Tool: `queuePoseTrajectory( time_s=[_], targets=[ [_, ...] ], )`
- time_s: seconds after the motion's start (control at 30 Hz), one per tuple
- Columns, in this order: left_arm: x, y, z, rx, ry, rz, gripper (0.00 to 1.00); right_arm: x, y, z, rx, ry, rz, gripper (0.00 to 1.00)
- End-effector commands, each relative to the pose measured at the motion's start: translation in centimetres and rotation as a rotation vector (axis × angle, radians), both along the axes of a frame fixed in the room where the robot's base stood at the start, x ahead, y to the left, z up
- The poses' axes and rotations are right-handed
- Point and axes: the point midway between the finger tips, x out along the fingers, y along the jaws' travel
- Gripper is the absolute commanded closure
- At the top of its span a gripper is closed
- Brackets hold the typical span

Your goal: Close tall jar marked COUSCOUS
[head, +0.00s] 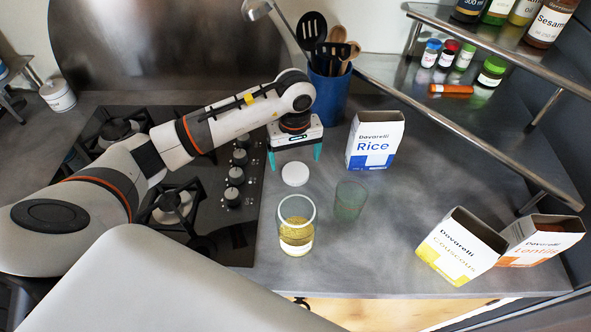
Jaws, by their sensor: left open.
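A tall clear glass jar (297,212) stands upright on the grey counter, with yellow grains in its lower part. Its top is open, and a pale label low on it is too small to read. A round white lid (295,174) lies flat on the counter just behind the jar. My left gripper (295,157) points down behind the lid, its two teal fingers spread apart with nothing seen between them. I cannot tell its exact height above the counter. My right gripper is not in view.
A greenish glass (350,200) stands right of the jar. The Rice box (375,141), Couscous box (459,247) and Lentils box (540,241) stand further right. A hob (220,235) lies left, a blue utensil pot (328,97) behind, a metal shelf (470,119) at right.

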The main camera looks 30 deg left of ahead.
Motion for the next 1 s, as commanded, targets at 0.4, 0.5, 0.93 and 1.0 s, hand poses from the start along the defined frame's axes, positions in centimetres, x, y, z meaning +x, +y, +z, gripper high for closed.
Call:
queuePoseTrajectory(
  time_s=[0.4,0.5,0.93,1.0],
  targets=[
    [0.2,-0.1,-2.8,-0.003,0.007,0.002,0.11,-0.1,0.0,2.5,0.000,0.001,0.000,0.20],
    [0.3,0.0,-4.3,-0.001,0.004,0.001,0.11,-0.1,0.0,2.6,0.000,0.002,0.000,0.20],
    [0.4,0.0,-5.2,0.000,0.000,0.000,0.11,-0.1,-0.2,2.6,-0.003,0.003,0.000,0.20],
    [0.4,0.0,-5.2,0.000,0.000,0.000,0.19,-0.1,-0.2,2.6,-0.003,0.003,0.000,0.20]
  ],
)
